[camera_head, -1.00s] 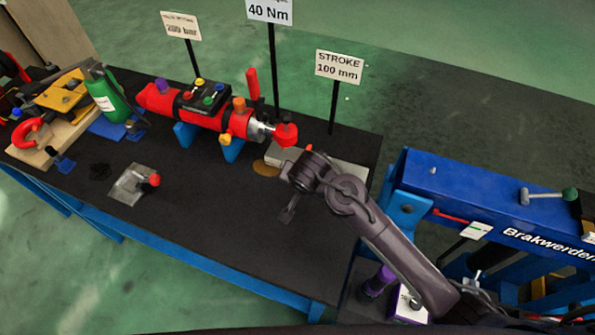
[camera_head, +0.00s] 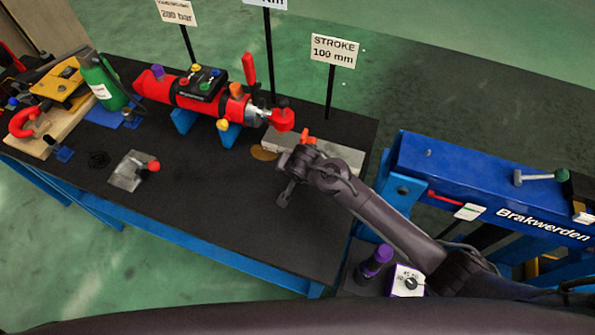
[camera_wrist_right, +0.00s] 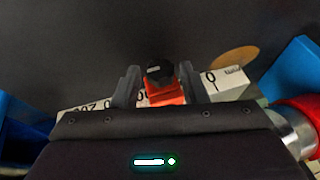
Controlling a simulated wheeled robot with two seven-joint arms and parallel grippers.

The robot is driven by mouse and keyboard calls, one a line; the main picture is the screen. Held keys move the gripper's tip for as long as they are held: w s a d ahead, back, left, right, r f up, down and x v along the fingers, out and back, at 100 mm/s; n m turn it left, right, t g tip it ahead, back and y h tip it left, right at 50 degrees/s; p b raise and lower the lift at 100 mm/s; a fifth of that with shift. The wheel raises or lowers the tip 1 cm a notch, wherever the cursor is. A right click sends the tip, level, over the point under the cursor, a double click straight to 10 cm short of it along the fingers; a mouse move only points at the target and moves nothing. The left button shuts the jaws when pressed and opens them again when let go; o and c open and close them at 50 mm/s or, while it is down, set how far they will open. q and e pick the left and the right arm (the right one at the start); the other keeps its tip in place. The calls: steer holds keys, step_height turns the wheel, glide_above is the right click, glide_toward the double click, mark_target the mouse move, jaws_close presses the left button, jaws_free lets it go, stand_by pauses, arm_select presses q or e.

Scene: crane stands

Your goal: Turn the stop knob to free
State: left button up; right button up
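In the right wrist view, a black knob (camera_wrist_right: 159,71) with a pale mark sits on a red stop block (camera_wrist_right: 166,95). The block is on a pale scale rail (camera_wrist_right: 230,84) with printed numbers. My right gripper (camera_wrist_right: 157,82) is open, one finger either side of the knob, with visible gaps. In the head view my right gripper (camera_head: 285,194) is low over the table beside the rail (camera_head: 345,158). An orange-red part (camera_head: 308,138) shows at the rail behind my wrist; the knob cannot be made out there. My left gripper is out of view.
A red cylinder (camera_head: 205,102) on blue supports stands behind, with a STROKE 100 mm sign (camera_head: 333,51). A blue beam (camera_head: 480,190) is at right. The black table's (camera_head: 225,220) front middle is clear.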

steer(key=c, duration=0.7)
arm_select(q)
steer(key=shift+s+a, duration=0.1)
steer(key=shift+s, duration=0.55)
arm_select(e)
steer(key=shift+c, duration=0.2)
steer(key=shift+a+h, duration=0.1)
steer(key=shift+h, duration=0.2)
steer(key=shift+a+g+h, duration=0.1)
steer(key=shift+g+h, duration=0.3)
steer(key=shift+h, duration=0.1)
steer(key=shift+w+a+n+h, duration=0.15)
steer(key=shift+n+h, duration=0.15)
steer(key=shift+h, duration=0.3)
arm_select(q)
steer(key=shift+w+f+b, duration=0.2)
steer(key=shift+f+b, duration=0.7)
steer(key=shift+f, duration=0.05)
arm_select(e)
steer(key=shift+a+f+n+g+h, duration=0.15)
steer(key=shift+g+h, duration=0.25)
steer(key=shift+h, duration=0.45)
steer(key=shift+a+r+n+g+h, duration=0.1)
steer(key=shift+n+g+h, duration=0.25)
steer(key=shift+h, duration=0.5)
